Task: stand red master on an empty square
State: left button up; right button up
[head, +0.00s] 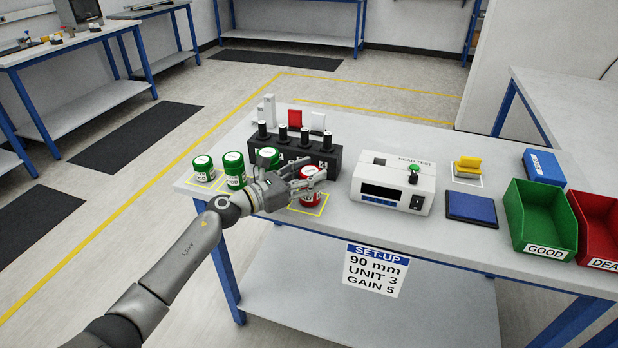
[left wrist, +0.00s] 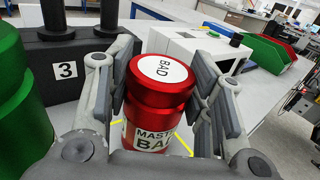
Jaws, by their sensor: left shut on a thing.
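The red master (head: 311,199), a red jar with a white lid label reading BAD, is between the fingers of my left gripper (head: 295,184). In the left wrist view the red master (left wrist: 160,92) looks upright or slightly tilted, with a finger on each side. My left gripper (left wrist: 162,100) is shut on it. The jar is over or on a yellow-outlined square (head: 322,212) near the table's front edge; whether its base touches is unclear. Several green jars (head: 203,168) stand to the left, at least one on another yellow-outlined square. My right gripper is out of view.
A black numbered rack (head: 334,163) with black pieces stands behind the jars. A white tester box (head: 392,183) is to the right. Beyond it are a blue pad (head: 470,207), a green bin (head: 515,226) and a red bin (head: 598,222).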

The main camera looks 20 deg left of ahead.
pick_arm(q)
jog(key=shift+f, duration=0.1)
jog(key=o, duration=0.9)
jog(key=shift+o, duration=0.4)
jog(key=b+v, duration=0.2)
jog(key=v, duration=1)
jog(key=shift+b, duration=0.3)
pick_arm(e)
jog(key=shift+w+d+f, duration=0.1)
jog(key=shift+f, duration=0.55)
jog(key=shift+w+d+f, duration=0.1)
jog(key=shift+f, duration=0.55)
